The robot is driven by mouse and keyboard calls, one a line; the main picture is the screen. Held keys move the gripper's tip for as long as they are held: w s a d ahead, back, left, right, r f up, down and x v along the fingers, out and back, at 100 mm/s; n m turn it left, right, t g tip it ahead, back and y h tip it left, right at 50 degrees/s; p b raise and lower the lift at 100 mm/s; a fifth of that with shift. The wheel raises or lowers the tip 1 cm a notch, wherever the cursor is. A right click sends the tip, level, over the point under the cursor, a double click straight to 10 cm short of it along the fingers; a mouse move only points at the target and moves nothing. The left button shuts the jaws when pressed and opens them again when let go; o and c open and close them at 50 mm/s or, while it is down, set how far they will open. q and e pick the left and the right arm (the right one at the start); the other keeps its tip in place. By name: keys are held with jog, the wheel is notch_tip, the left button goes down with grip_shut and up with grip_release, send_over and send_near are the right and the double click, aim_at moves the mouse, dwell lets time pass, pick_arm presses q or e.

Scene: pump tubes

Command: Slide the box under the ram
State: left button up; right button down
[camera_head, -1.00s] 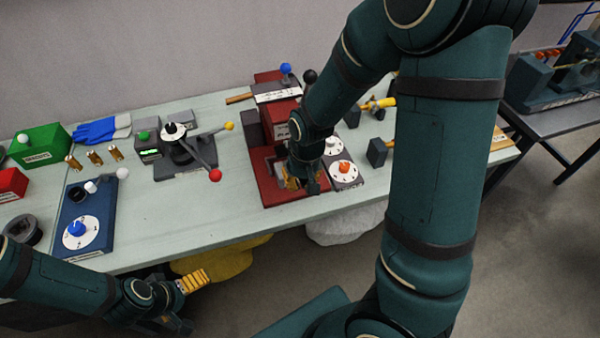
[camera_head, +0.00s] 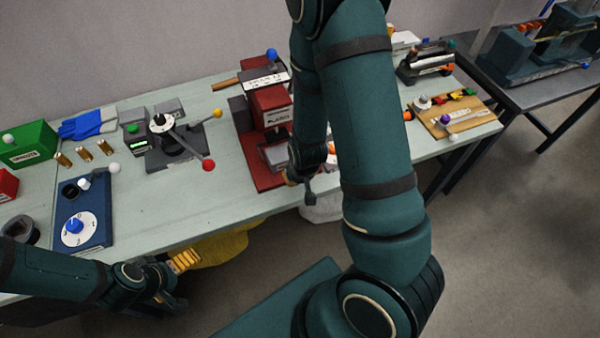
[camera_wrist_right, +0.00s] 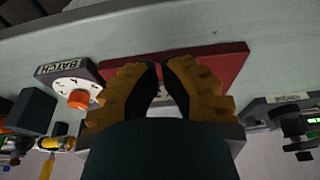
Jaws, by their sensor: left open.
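The red press (camera_head: 268,105) stands on the bench, its ram housing above a flat red base (camera_head: 262,183). A pale grey box-like piece (camera_head: 274,155) sits low at the press, beneath the housing's front; my right arm hides part of this area. My right gripper (camera_head: 300,182) is at the front right edge of the press base, mostly hidden by its wrist. In the right wrist view its ribbed yellow fingers (camera_wrist_right: 160,68) have tips close together over the red base, with nothing clearly held. My left gripper (camera_head: 184,261) is open and empty before the bench's front edge.
A lever device with red and yellow knobs (camera_head: 175,143) stands left of the press. A blue dial panel (camera_head: 82,210) is further left. A "BATCH" dial (camera_wrist_right: 72,85) is close to the right gripper. Bench surface (camera_head: 185,205) between panel and press is clear.

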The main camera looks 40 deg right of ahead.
aim_at(282, 157)
pick_arm(q)
jog(key=shift+r, duration=0.1)
pick_arm(e)
jog(key=shift+w+d+f, duration=0.15)
jog(key=shift+w+f, duration=0.05)
jog(key=shift+w, duration=0.5)
jog(key=shift+w+d+f, duration=0.15)
jog(key=shift+w+f, duration=0.05)
jog(key=shift+w, duration=0.55)
jog(key=shift+w+d+f, duration=0.15)
jog(key=shift+w+f, duration=0.05)
jog(key=shift+w, duration=0.5)
jog(key=shift+w+d, duration=0.2)
jog(key=shift+w, duration=0.6)
jog(key=shift+w+d+f, duration=0.1)
jog(key=shift+w, duration=0.4)
jog(key=shift+s+r, duration=0.2)
jog(key=shift+s, duration=0.1)
pick_arm(q)
jog(key=shift+w+d+f, duration=0.1)
jog(key=shift+w+f, duration=0.15)
jog(key=shift+w, duration=0.15)
pick_arm(e)
jog(key=shift+f, duration=0.15)
